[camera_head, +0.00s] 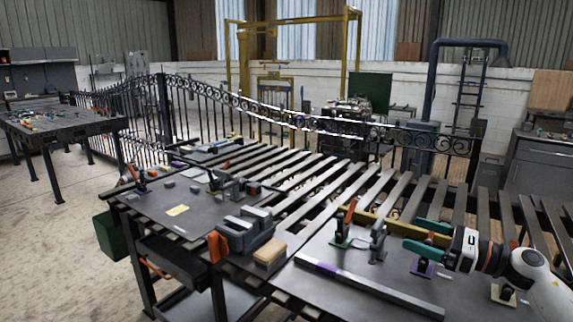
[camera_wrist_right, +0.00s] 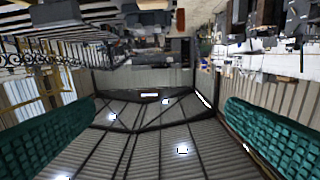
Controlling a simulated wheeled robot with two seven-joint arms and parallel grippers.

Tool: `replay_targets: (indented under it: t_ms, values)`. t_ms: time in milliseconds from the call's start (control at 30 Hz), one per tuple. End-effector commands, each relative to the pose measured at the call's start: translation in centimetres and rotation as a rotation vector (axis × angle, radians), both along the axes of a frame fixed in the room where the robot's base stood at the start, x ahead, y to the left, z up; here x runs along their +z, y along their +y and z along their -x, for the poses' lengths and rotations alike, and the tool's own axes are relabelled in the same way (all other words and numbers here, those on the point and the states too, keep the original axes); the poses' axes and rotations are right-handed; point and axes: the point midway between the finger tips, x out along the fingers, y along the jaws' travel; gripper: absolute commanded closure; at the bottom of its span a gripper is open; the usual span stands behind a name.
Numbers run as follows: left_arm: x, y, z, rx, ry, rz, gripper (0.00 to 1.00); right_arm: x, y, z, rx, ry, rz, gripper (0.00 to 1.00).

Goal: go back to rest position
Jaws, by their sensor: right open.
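My right gripper (camera_head: 412,234) comes in from the right edge in the head view, with green fingers apart and nothing between them. It is above the right part of the slatted work table, pointing left near a toggle clamp with an orange handle (camera_head: 349,212). In the right wrist view the two teal textured fingers (camera_wrist_right: 160,105) stand wide apart at the left and right edges, with the hall's roof and lamps between them. My left gripper and arm are not in the head view.
A long grey bar (camera_head: 370,287) lies along the table's front plate. A grey block holder (camera_head: 243,232) and a wooden block (camera_head: 269,252) sit left of it. A black scroll gate (camera_head: 300,120) stands behind the table. Open floor (camera_head: 60,220) lies at the left.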

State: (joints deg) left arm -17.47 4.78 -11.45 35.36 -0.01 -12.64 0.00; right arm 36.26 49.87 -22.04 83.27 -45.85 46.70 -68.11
Motion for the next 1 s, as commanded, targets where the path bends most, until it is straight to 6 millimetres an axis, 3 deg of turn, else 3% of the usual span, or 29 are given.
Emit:
replay_targets:
  t_ms: [367,567,767,867,1000]
  values:
    - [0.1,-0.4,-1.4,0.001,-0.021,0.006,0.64,-2.0,3.3,-0.1,-0.108,0.161,-0.335,0.05]
    - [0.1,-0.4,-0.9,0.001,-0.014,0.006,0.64,-4.4,4.8,0.6,-0.222,0.345,-0.653,0.05]
    - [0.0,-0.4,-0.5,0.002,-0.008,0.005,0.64,-10.3,5.0,3.5,-0.447,0.688,-1.169,0.05]
    - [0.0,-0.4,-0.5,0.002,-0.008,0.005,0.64,-14.4,4.6,6.2,-0.601,0.877,-1.436,0.05]
    - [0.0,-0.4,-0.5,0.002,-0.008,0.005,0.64,-20.5,4.5,11.9,-0.859,1.138,-1.788,0.05]
